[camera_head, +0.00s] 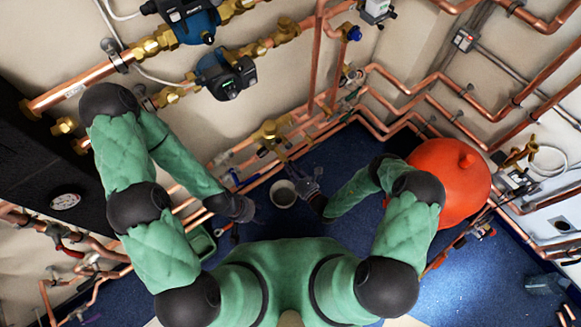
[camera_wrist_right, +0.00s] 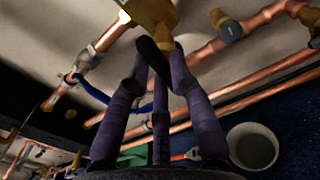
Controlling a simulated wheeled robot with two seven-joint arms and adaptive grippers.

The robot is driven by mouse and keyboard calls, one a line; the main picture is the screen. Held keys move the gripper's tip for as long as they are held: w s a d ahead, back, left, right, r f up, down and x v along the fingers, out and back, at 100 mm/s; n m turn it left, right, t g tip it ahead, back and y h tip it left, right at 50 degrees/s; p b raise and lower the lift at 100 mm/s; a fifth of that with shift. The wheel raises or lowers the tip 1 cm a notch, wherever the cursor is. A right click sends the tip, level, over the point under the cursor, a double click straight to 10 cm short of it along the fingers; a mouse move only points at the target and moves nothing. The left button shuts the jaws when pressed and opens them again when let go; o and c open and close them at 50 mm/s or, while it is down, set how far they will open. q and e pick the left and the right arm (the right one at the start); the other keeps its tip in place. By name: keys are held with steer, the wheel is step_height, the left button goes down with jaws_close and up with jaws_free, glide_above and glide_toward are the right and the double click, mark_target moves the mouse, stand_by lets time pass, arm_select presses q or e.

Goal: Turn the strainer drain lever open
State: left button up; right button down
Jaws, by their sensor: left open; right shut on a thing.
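The brass strainer (camera_head: 269,130) sits in the copper pipework at the back wall, and its lower brass body (camera_wrist_right: 153,12) fills the top of the right wrist view. My right gripper (camera_head: 290,165) is just below it. In the wrist view its fingers (camera_wrist_right: 156,52) come together right under the brass body, closed on a small part that they largely cover. I take this to be the drain lever, but its angle is hidden. My left gripper (camera_head: 243,211) is open, low and to the left of the strainer, away from it.
A pale bucket (camera_head: 283,194) stands on the blue floor below the strainer, beside my right gripper. A green tray (camera_head: 201,243) lies at the left. A red round vessel (camera_head: 450,180) stands right of my right arm. Copper pipes run along the walls close to both hands.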

steer(key=shift+f+n, duration=0.1)
steer(key=shift+n, duration=0.8)
steer(key=c, duration=1.1)
jaws_free()
steer(key=shift+s+d, duration=0.1)
steer(key=v, duration=1.1)
steer(key=shift+s, duration=0.4)
steer(key=shift+d, duration=0.15)
